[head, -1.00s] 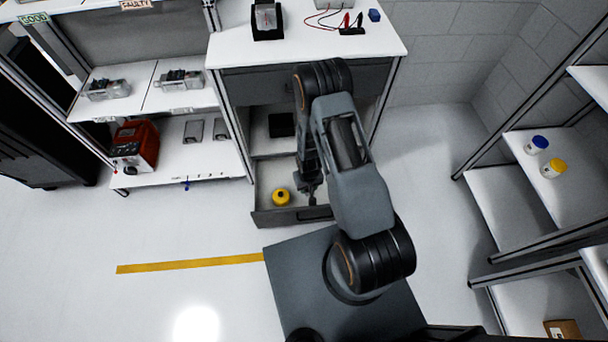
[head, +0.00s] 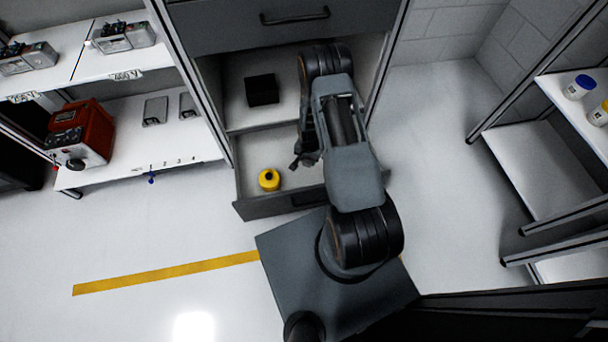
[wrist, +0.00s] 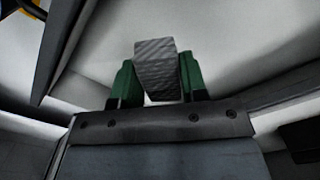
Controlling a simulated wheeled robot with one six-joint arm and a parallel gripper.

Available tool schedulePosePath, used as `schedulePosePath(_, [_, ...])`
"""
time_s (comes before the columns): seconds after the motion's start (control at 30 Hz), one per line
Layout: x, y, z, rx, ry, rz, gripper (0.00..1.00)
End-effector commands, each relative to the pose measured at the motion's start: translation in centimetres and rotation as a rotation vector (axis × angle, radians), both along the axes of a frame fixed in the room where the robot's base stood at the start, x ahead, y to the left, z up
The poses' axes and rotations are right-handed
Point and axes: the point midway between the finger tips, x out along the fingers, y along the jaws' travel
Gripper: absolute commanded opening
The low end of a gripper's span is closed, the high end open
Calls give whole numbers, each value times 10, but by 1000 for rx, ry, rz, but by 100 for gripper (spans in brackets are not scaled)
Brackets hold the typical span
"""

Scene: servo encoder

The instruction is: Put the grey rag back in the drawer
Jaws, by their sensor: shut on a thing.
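My gripper (wrist: 158,78) has green fingers, shut on the grey rag (wrist: 155,62), a small grey striped block-like bundle in the wrist view. In the head view my gripper (head: 305,158) is over the open drawer (head: 285,203), at the bottom of the grey cabinet. The rag cannot be made out there, behind my arm. The drawer has a white inside and a dark front. I cannot tell whether the rag touches the drawer floor.
A yellow round item (head: 269,180) with a dark top sits in the drawer, left of my gripper. A black box (head: 262,90) stands on the cabinet shelf above. A closed upper drawer (head: 285,22) is over that. A shelf rack (head: 530,175) stands right.

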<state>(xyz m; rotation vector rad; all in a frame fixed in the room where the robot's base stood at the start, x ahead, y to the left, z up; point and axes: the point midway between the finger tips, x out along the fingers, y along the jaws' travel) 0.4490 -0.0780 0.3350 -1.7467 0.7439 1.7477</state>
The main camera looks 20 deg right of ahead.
Motion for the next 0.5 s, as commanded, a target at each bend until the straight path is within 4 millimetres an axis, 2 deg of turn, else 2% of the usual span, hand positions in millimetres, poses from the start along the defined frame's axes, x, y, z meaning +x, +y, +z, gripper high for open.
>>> schedulePosePath(0.03, [2,-5,-25,-1,-1,-35,21])
schedulePosePath(0.1, [4,-9,-37,-1,-2,-79,21])
schedulePosePath(0.37, [6,-19,-65,0,0,-170,21])
schedulePosePath(0.5, [6,-20,-92,0,1,-181,21])
